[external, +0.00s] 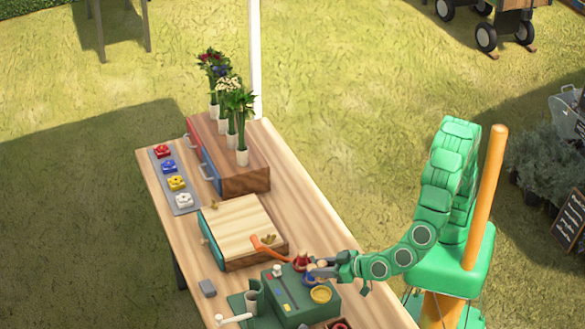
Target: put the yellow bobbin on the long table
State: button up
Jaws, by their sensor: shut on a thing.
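My gripper (314,270) reaches in from the right over the green box (284,291) on the long wooden table (362,298). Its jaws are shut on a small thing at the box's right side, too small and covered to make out. A small red piece (302,262) is just left of the fingertips and a blue piece (311,280) just below them. A round yellow piece (320,294) sits on the box below the gripper; I cannot tell whether it is the yellow bobbin.
Flower vases (242,157) stand on a drawer unit (246,180) farther back. A grey tray (187,208) holds several coloured pieces. Bare table lies right of the wooden box.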

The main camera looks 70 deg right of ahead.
jog(key=shift+f, duration=3.85)
jog(key=shift+f, duration=0.25)
jog(key=o, duration=1)
jog(key=shift+o, duration=0.2)
jog(key=shift+r, duration=0.1)
jog(key=shift+v, duration=1.1)
jog(key=shift+d+v, duration=0.2)
jog(key=shift+v, duration=2.6)
jog(key=shift+c, duration=0.2)
